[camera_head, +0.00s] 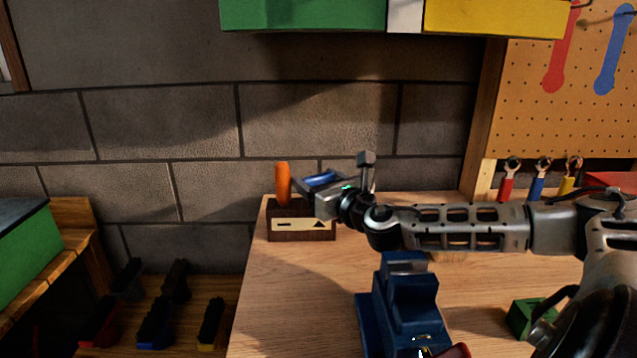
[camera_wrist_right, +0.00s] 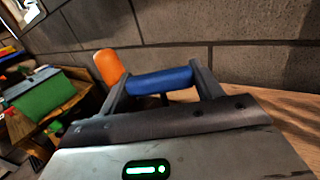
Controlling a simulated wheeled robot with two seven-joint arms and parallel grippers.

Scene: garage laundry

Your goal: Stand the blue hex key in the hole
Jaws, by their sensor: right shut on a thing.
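The blue hex key (camera_head: 322,179) is held in my right gripper (camera_head: 316,182). Its blue handle (camera_wrist_right: 160,80) lies across between the two fingertips in the right wrist view and looks tilted well away from upright. The dark holder block (camera_head: 302,234), with a cream label on its front, sits at the table's back left corner. An orange handle (camera_head: 283,183) stands upright at the block's left side, and it also shows in the right wrist view (camera_wrist_right: 107,67). My gripper is at the block's right part, and it hides the hole and the key's shaft. My left gripper is out of view.
A blue vise (camera_head: 402,305) stands on the wooden table (camera_head: 290,300) below my right arm. A green block (camera_head: 525,316) lies to the right. A grey block wall (camera_head: 180,130) rises behind. Tools hang by the pegboard (camera_head: 535,105). The table's front left is clear.

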